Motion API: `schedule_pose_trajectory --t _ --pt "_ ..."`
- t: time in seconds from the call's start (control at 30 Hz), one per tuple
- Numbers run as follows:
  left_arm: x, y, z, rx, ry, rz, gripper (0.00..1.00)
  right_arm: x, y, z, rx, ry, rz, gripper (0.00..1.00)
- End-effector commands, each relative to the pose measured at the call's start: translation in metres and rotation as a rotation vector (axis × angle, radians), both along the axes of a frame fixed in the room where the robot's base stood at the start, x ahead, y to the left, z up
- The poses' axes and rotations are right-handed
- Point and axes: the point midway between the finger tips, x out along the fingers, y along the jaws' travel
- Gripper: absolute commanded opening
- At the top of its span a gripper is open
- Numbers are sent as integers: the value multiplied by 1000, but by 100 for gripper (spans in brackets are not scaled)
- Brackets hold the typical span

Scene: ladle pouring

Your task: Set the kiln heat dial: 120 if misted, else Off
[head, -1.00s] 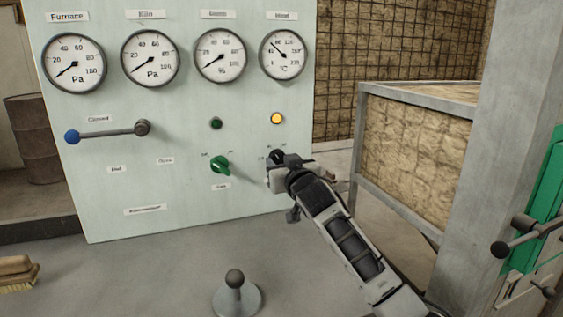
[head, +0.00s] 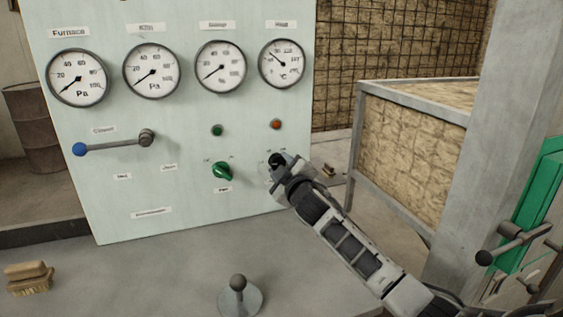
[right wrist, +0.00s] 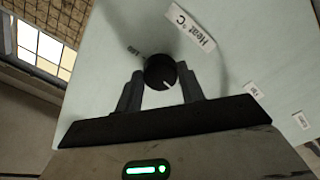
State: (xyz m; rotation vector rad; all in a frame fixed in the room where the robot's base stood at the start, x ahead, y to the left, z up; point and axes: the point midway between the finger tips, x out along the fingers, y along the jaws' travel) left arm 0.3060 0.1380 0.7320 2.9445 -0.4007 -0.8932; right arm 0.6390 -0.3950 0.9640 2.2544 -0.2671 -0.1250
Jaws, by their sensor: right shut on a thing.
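The heat dial is a black round knob (right wrist: 160,71) with a white mark, under a "Heat °C" label (right wrist: 190,28) in the right wrist view. The white mark points down, slightly right in that view. My right gripper (right wrist: 161,80) is shut on the knob, one finger on each side. In the head view the gripper (head: 281,166) is against the panel (head: 180,215) and hides most of the dial. The heat gauge (head: 282,64) above has its needle at upper left. My left gripper is not in view.
A green knob (head: 222,171) sits just left of the dial, with a dark green lamp (head: 217,130) above it. An orange-red lamp (head: 276,124) is above the heat dial. A blue-ended lever (head: 112,146) is farther left. A ball-topped lever (head: 238,290) stands in front.

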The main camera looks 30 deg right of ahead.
Motion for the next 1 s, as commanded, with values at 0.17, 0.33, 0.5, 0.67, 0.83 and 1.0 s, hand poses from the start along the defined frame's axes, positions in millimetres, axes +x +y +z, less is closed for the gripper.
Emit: schedule_pose_trajectory --t 0.17,0.33,0.5,0.67,0.83,1.0 --pt "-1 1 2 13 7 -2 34 0 0 1 -96 24 1 16" --pt "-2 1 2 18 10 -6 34 0 0 0 -151 37 1 16" --pt "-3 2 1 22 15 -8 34 0 0 0 -179 44 1 16" --pt "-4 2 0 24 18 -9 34 0 0 0 -188 45 0 16" --pt "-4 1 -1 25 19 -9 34 0 0 0 -188 45 0 16" --pt "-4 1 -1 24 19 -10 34 0 0 0 -188 45 0 60"
